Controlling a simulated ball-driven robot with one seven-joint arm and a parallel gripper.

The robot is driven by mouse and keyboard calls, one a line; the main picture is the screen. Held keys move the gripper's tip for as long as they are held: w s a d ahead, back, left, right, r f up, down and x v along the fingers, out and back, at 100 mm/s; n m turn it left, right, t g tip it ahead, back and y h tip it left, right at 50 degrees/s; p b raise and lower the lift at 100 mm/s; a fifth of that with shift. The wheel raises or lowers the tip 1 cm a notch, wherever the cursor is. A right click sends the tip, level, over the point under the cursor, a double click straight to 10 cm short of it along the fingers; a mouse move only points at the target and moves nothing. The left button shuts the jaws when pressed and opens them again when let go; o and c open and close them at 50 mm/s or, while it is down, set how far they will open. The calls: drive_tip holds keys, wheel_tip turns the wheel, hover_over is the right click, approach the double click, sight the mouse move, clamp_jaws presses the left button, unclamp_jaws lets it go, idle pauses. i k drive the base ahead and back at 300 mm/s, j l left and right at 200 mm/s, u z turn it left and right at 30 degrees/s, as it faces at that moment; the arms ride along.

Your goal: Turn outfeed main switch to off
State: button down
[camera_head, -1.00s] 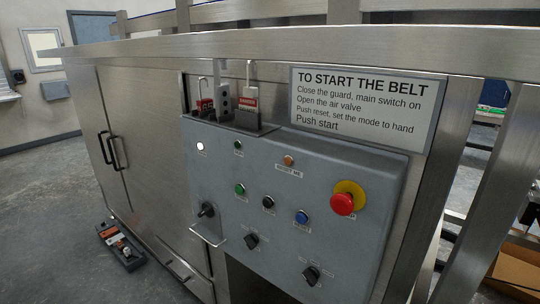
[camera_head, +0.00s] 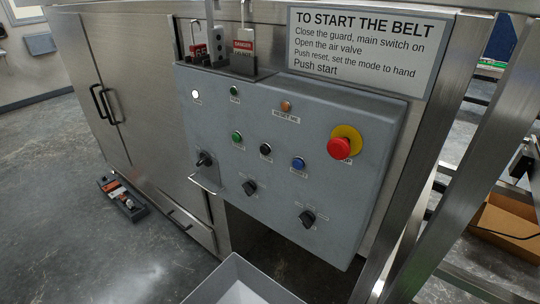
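A grey control panel (camera_head: 300,135) is mounted on the steel machine front. It carries several black rotary knobs. One knob (camera_head: 204,159) is at the lower left, above a metal hoop bracket (camera_head: 207,184). A second knob (camera_head: 249,187) is at the lower middle and a third (camera_head: 307,218) at the lower right. Their labels are too small to read, so I cannot tell which one is the outfeed main switch or its position. A white lamp (camera_head: 196,94) is lit at the upper left of the panel. My gripper is not in view.
A red stop button (camera_head: 339,148) on yellow, and green, black and blue buttons share the panel. Red lockout tags (camera_head: 243,45) stand above it. A grey open bin (camera_head: 215,278) is below. A toolbox (camera_head: 122,198) lies on the floor; a cardboard box (camera_head: 507,227) is at right.

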sight(205, 160)
drive_tip(key=i+j+u, duration=0.55)
drive_tip(key=i, duration=0.35)
